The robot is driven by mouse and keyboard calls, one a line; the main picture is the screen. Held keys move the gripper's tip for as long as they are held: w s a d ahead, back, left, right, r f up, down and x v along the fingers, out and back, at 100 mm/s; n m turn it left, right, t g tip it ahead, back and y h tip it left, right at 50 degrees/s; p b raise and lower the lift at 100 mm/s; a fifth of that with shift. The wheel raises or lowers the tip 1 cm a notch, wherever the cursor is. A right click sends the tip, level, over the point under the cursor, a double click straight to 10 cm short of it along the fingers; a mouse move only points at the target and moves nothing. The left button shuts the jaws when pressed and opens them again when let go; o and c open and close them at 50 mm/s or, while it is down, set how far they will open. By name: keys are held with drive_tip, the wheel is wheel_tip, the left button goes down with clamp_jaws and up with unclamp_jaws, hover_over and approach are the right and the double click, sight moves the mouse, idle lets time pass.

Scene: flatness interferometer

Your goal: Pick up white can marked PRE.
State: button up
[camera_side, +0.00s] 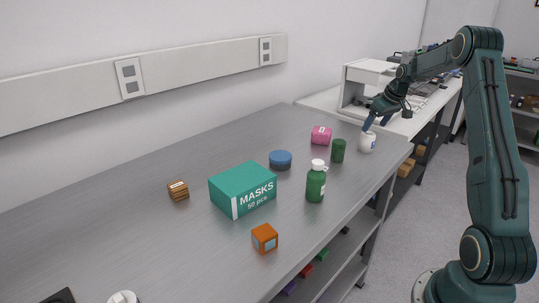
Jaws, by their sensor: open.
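A small white can (367,143) stands upright near the far right end of the grey bench; faint marks show on its side, too small to read. My gripper (376,121) is just above it, pointing down, with its blue fingers apart. One finger is close over the can's top. I cannot tell if it touches the can.
A dark green can (338,150) stands just left of the white can, with a pink box (321,135) behind. A green bottle (316,181), blue round tin (280,160), MASKS box (242,190), orange box (264,238) and brown block (178,190) stand further along the bench.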

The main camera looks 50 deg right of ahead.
sight(370, 133)
drive_tip(key=shift+x, duration=2.15)
drive_tip(key=shift+w+f, duration=0.1)
drive_tip(key=shift+x, duration=2.5)
drive_tip(key=shift+d, duration=0.1)
drive_tip(key=shift+c, duration=0.3)
drive_tip(key=c, duration=1)
